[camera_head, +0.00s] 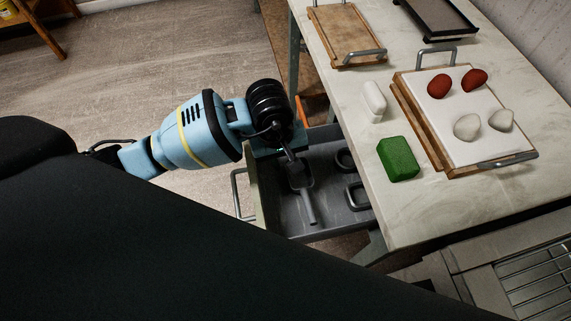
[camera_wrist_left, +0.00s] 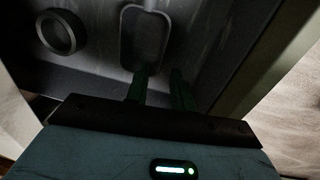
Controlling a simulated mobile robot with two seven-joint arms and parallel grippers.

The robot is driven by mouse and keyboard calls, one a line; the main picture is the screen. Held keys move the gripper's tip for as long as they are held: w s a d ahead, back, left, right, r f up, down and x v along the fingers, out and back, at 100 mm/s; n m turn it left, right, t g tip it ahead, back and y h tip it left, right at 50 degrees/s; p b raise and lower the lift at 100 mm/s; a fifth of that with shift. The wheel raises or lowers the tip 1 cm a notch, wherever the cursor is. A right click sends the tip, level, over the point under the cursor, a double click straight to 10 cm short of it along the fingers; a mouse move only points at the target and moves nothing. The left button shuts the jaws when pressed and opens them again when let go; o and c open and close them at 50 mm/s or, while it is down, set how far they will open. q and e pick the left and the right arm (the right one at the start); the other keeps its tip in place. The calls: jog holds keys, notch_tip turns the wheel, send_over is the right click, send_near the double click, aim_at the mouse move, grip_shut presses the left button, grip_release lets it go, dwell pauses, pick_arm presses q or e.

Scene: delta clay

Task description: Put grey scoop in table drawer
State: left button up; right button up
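The grey scoop (camera_head: 299,177) lies inside the open table drawer (camera_head: 345,222), its handle pointing toward the drawer's near side. In the left wrist view its pan (camera_wrist_left: 144,38) shows just beyond my fingertips. My left gripper (camera_head: 287,153) reaches down into the drawer above the scoop's pan end. In the left wrist view the two fingers (camera_wrist_left: 160,85) stand apart with nothing visible between them. Whether a finger touches the scoop is unclear. My right gripper is not in view.
Dark ring-like items (camera_head: 357,196) lie in the drawer's right part. On the table (camera_head: 410,220) are a green block (camera_head: 398,159), a white bottle-like item (camera_head: 374,101), a board (camera_head: 405,90) with red and white lumps, another board (camera_head: 343,32) and a dark tray (camera_head: 438,17).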

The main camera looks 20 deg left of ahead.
pick_arm(q)
notch_tip(320, 180, up, 8)
jog(key=shift+s+a+f, duration=0.2)
jog(key=shift+s+a, duration=0.1)
jog(key=shift+a, duration=0.1)
